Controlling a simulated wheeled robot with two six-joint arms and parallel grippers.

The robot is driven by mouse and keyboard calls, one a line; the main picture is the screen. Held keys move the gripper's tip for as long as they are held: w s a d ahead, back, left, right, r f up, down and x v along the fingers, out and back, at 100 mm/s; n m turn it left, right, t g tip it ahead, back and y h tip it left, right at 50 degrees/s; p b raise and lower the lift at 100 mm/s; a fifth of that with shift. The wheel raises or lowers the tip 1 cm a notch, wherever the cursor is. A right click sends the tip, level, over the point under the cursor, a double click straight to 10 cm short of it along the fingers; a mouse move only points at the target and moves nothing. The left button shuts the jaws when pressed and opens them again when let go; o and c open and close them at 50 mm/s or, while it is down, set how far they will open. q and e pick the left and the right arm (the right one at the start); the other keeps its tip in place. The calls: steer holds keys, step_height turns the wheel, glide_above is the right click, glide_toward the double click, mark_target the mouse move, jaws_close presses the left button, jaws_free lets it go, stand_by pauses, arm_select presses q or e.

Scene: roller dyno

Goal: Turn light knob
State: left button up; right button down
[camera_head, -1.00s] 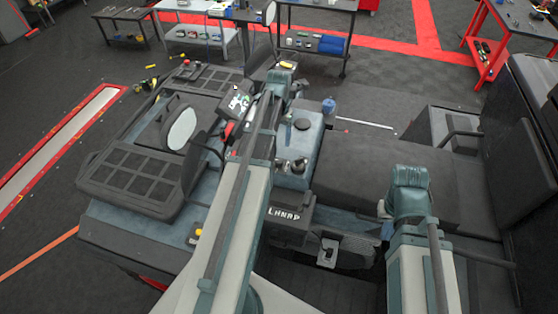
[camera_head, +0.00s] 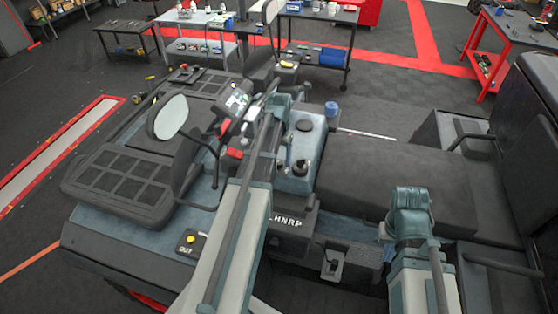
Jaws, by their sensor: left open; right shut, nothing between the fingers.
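The vehicle's console (camera_head: 304,140) stands in the middle, with a black round knob (camera_head: 301,168) on its near top. A yellow knob (camera_head: 191,239) sits on a small dark panel at the left, above the letters OUT. I cannot tell which one is the light knob. My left arm crosses the console's left side. Its gripper (camera_head: 264,95) appears small at the arm's far end, near the tilted display, and is open; its fingers are hard to make out. It is well apart from both knobs. My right arm is over the seat's near edge; its gripper is hidden behind the arm.
A tilted display (camera_head: 235,105) and a round mirror (camera_head: 167,118) rise left of the console. A red lever (camera_head: 234,153) stands beside my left arm. The dark seat (camera_head: 385,185) fills the right. Work tables (camera_head: 318,12) stand at the back.

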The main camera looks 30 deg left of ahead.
arm_select(q)
jaws_close()
steer(key=shift+n, duration=0.3)
steer(key=n, duration=0.3)
steer(key=shift+n, duration=2.7)
